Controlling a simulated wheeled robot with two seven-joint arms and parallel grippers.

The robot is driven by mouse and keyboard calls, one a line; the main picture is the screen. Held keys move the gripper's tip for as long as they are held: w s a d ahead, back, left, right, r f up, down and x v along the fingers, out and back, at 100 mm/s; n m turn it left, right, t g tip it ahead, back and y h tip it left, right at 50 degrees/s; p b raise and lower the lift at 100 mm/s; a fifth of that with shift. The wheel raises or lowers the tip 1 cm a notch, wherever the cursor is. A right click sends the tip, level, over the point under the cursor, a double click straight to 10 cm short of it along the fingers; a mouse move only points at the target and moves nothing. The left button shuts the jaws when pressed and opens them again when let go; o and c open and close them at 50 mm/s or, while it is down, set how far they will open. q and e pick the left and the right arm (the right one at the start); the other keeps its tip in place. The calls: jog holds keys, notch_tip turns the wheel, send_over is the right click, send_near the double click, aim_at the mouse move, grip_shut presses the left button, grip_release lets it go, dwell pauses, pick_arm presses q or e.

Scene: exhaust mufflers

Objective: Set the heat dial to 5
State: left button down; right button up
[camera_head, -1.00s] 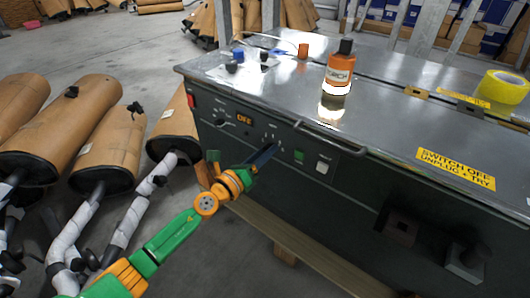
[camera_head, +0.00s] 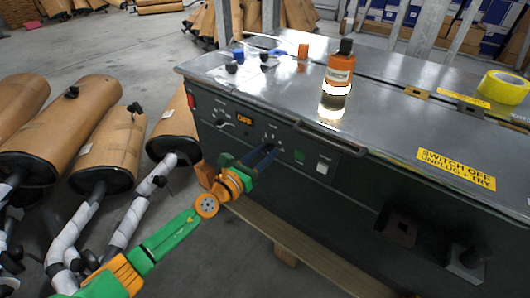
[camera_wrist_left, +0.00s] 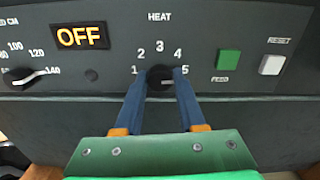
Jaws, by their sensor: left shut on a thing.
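The heat dial (camera_wrist_left: 160,76) is a round black knob on the dark front panel, under the word HEAT and inside an arc of numbers 1 to 5. My left gripper (camera_wrist_left: 160,84) has its two blue fingers on either side of the dial and is shut on it. The fingertips lie near the 1 and the 5. Which number the dial points to is not clear, as the fingers partly hide it. In the head view my left gripper (camera_head: 267,153) reaches the panel from the left. My right gripper is not in view.
An OFF display (camera_wrist_left: 81,36) and a speed knob (camera_wrist_left: 35,77) are left of the dial. A green button (camera_wrist_left: 228,60) and a white reset button (camera_wrist_left: 271,65) are to its right. An orange torch bottle (camera_head: 339,68) stands on the bench top, above a front handle (camera_head: 330,139).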

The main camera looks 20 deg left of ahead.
pick_arm(q)
jog(key=shift+f, duration=0.15)
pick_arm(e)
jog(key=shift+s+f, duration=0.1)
pick_arm(q)
jog(key=c, duration=0.8)
grip_release()
jog(key=o, duration=0.3)
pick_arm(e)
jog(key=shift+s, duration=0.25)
pick_arm(q)
jog(key=shift+s+a, duration=0.1)
jog(key=shift+s, duration=0.15)
jog(key=v, duration=0.6)
jog(key=shift+s, duration=0.3)
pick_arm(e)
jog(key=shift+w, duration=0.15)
